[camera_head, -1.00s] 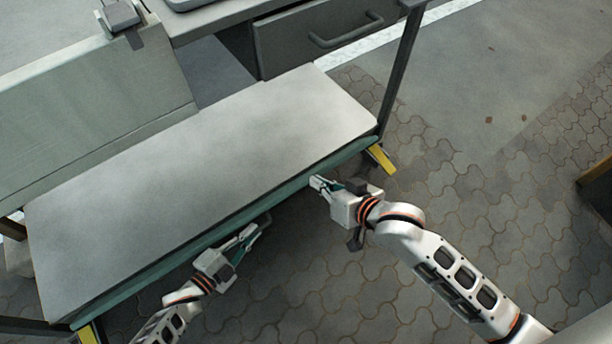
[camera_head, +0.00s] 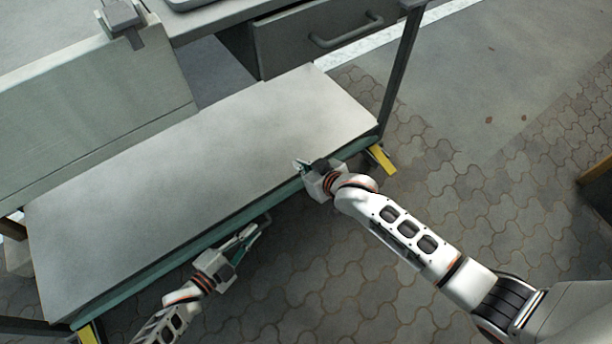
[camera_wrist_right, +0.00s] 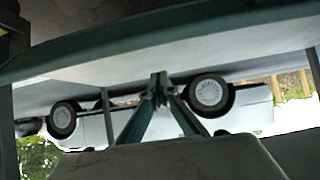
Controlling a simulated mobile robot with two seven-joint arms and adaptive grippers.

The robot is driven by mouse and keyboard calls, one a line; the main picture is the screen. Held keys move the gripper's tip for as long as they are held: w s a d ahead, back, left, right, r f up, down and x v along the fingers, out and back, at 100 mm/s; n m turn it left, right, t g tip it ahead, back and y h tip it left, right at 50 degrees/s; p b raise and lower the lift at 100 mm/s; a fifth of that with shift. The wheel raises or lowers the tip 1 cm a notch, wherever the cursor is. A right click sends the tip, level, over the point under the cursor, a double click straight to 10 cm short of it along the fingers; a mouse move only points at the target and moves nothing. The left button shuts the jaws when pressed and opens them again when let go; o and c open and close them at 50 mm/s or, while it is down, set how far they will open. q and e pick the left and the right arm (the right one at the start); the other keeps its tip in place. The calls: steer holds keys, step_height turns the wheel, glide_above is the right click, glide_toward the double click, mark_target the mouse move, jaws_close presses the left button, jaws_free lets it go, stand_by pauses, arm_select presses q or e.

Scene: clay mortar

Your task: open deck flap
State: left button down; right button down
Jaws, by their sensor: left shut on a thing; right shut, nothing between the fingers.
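The deck flap appears to be the wide grey panel (camera_head: 200,180) with a green front edge, lying about flat between the frame legs in the head view. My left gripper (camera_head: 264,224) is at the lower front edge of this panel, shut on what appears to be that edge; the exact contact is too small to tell. My right gripper (camera_head: 299,164) overlaps the front edge further right. Its fingers are shut and empty. In the right wrist view the closed fingertips (camera_wrist_right: 159,84) show before the grey surface, close to the green edge (camera_wrist_right: 130,42); contact cannot be told.
Yellow brackets (camera_head: 381,159) sit at the panel's front corners. A dark leg (camera_head: 402,62) rises at its right end. A drawer with a bar handle (camera_head: 345,30) is behind. A grey-green panel (camera_head: 90,120) stands at left.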

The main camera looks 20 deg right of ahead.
arm_select(q)
steer(key=shift+w+a, duration=0.15)
arm_select(e)
steer(key=shift+s+d+f, duration=0.25)
steer(key=shift+s+f, duration=0.5)
steer(key=shift+f, duration=0.3)
steer(key=shift+s+d+f, duration=0.15)
steer(key=shift+s+f, duration=0.15)
steer(key=shift+s, duration=0.15)
